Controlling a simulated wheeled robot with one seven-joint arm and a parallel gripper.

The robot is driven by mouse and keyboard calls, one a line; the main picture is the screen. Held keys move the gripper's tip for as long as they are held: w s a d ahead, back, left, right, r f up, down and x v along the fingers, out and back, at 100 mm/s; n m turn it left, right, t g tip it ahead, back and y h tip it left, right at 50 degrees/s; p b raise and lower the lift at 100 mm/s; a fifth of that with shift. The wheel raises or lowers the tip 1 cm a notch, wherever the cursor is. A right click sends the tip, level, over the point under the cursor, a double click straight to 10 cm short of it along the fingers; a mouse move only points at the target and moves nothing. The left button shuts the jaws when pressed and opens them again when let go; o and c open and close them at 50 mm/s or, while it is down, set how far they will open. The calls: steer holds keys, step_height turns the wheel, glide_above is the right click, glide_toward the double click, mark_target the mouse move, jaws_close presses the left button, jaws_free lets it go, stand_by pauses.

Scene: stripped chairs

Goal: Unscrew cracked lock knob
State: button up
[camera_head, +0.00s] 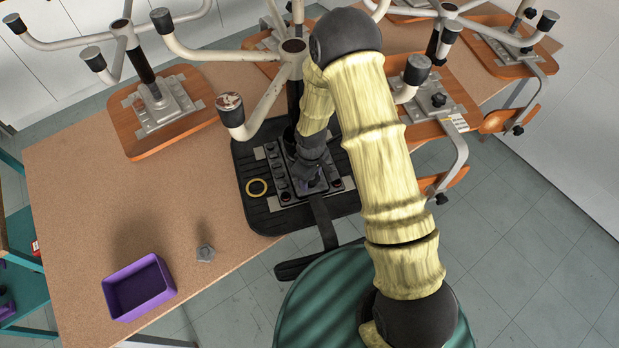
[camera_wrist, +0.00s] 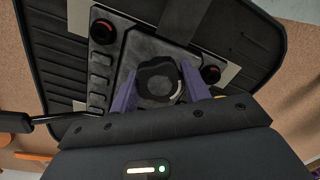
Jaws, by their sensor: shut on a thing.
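A black lobed knob (camera_wrist: 158,76) sits on the grey mechanism plate (camera_wrist: 128,68) under an upturned black chair seat (camera_wrist: 60,60). A pale curved mark shows on the knob's lower right side; I cannot tell whether it is the crack. My gripper (camera_wrist: 160,84) has its two purple fingers on either side of the knob, shut on it. In the head view my gripper (camera_head: 312,178) reaches down to the plate (camera_head: 288,195) on the black seat (camera_head: 262,218), and the knob is mostly hidden there.
A purple open bin (camera_head: 139,288) and a small grey hexagonal piece (camera_head: 205,253) are on the brown table (camera_head: 80,220). A yellow ring (camera_head: 257,188) lies on the black seat. Upturned chairs with wooden seats (camera_head: 125,135) and spread metal legs crowd the back.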

steer(key=n, duration=0.5)
steer(key=shift+r+p, duration=0.15)
steer(key=shift+p, duration=0.25)
steer(key=n, duration=0.4)
steer(key=shift+p, duration=0.35)
steer(key=o, duration=1.4)
steer(key=shift+o, duration=0.2)
step_height(320, 180, up, 2)
steer(key=shift+r+p, duration=0.2)
steer(key=shift+p, duration=0.85)
steer(key=shift+f, duration=0.1)
